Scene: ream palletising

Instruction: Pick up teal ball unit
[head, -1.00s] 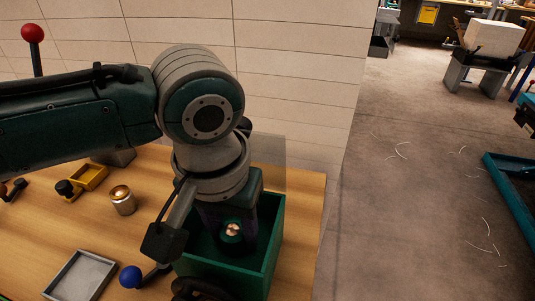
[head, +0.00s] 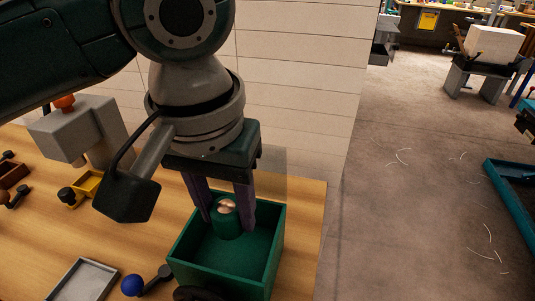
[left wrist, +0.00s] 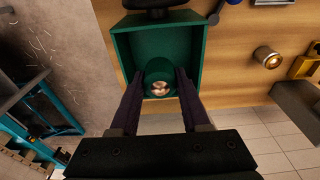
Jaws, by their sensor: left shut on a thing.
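The teal ball unit (head: 228,222) is a teal cylinder with a shiny coppery top. It is upright between the purple-dark fingers of my left gripper (head: 226,215), which is shut on it. The unit is over the inside of a green open box (head: 182,271), near its back wall. In the left wrist view the unit (left wrist: 159,72) sits between the fingertips of my left gripper (left wrist: 161,80), at the near end of the green box (left wrist: 122,60). My right gripper is not in view.
A blue ball knob (head: 132,285) and a grey tray (head: 82,283) lie left of the box. A grey block-shaped device (head: 75,133) and yellow bin (head: 88,184) stand further back. A brass pot (left wrist: 267,57) shows in the left wrist view. A wall rises behind the table.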

